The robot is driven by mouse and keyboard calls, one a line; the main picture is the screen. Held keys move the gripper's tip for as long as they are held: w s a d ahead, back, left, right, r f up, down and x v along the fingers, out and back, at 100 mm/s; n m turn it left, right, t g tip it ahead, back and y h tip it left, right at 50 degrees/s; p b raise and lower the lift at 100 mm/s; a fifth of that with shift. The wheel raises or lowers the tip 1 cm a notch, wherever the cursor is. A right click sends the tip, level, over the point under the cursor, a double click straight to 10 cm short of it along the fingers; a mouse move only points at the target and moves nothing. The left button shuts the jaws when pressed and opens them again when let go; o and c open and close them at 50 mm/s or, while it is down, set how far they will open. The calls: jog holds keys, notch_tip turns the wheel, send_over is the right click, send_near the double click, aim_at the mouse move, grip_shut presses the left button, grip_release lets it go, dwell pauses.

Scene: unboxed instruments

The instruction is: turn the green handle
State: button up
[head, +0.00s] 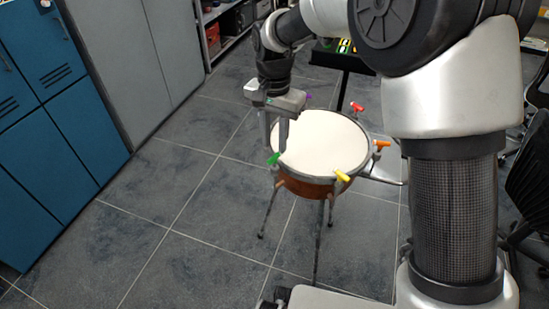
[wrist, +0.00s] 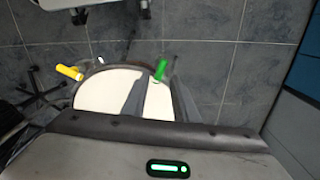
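The green handle (head: 273,158) is a small T-shaped knob on the near left rim of a round drum (head: 322,142) with a white head and a brown shell. My gripper (head: 276,149) points down just above the green handle, with its two fingers apart. In the wrist view the green handle (wrist: 160,70) shows near the fingertips, between the two fingers (wrist: 157,88) as seen from there. I cannot tell whether either finger touches it.
Other coloured handles sit around the rim: yellow (head: 342,176), orange (head: 381,144), red (head: 357,107) and purple (head: 308,96). Blue cabinets (head: 60,90) and grey cabinets (head: 150,60) stand at left. Tiled floor (head: 170,215) left of the drum is clear.

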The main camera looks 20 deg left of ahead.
aim_at(274, 156)
notch_tip(274, 156, down, 6)
jog(key=shift+r+b, duration=0.25)
jog(key=shift+b, duration=0.25)
